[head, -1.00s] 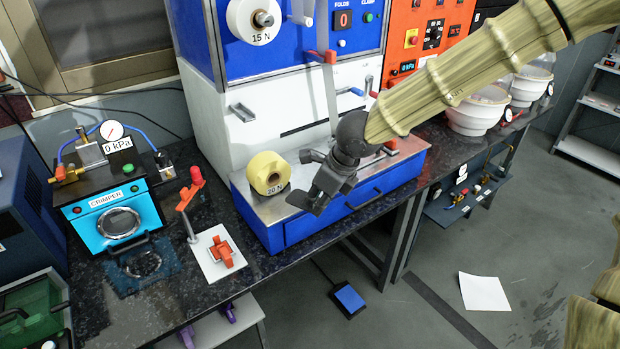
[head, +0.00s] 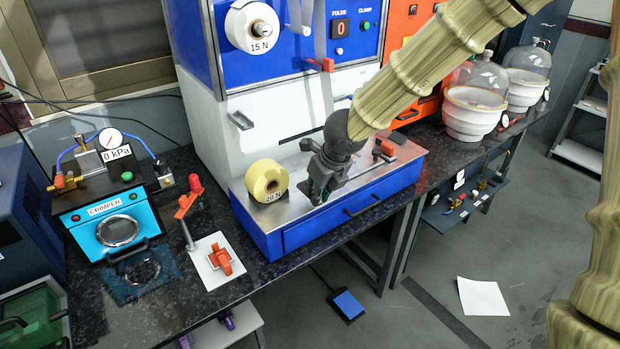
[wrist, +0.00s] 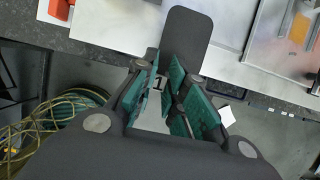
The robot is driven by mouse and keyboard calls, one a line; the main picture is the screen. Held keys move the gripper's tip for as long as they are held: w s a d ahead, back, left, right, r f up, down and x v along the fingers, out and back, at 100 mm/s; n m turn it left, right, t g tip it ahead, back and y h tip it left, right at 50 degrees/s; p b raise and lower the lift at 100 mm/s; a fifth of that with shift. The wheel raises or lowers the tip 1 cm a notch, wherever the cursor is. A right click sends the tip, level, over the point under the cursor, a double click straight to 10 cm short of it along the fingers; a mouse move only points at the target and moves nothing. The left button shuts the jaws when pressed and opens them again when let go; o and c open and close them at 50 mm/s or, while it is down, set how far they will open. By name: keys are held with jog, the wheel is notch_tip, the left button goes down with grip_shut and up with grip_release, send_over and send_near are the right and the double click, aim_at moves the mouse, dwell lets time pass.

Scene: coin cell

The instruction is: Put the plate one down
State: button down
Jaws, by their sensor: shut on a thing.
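Plate one (wrist: 185,38) is a dark grey, round-cornered flat piece in the wrist view, reaching out past the fingertips. A small white tag marked 1 (wrist: 158,83) shows between the fingers. My gripper (wrist: 168,80), with teal pads, is shut on the plate's near end. In the head view my gripper (head: 318,192) points downward over the front of the metal-topped blue drawer unit (head: 290,238). There the plate cannot be told apart from the dark fingers. Whether the plate touches any surface is not clear.
A yellow roll (head: 267,181) marked 20 N stands left of my gripper on the metal top. Left on the dark bench are an orange lever stand (head: 188,205), a white plate with an orange clamp (head: 221,262) and the blue crimper (head: 118,228). The floor in front holds a blue pedal (head: 348,303).

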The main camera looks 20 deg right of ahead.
jog(key=w+p, duration=0.1)
jog(key=w, duration=0.2)
jog(key=w+p, duration=0.1)
jog(key=w, duration=0.2)
jog(key=w+d+p, duration=0.1)
jog(key=w, duration=0.2)
jog(key=shift+w+f, duration=0.2)
jog(key=shift+f, duration=0.2)
jog(key=shift+f+p, duration=0.45)
jog(key=shift+f, duration=1.35)
jog(key=c, duration=1.5)
grip_release()
jog(key=shift+f, duration=0.1)
jog(key=shift+o, duration=0.2)
jog(key=shift+r, duration=0.2)
jog(key=b+v, duration=0.1)
jog(key=v, duration=1)
jog(key=shift+r, duration=0.4)
jog(key=shift+s, duration=0.1)
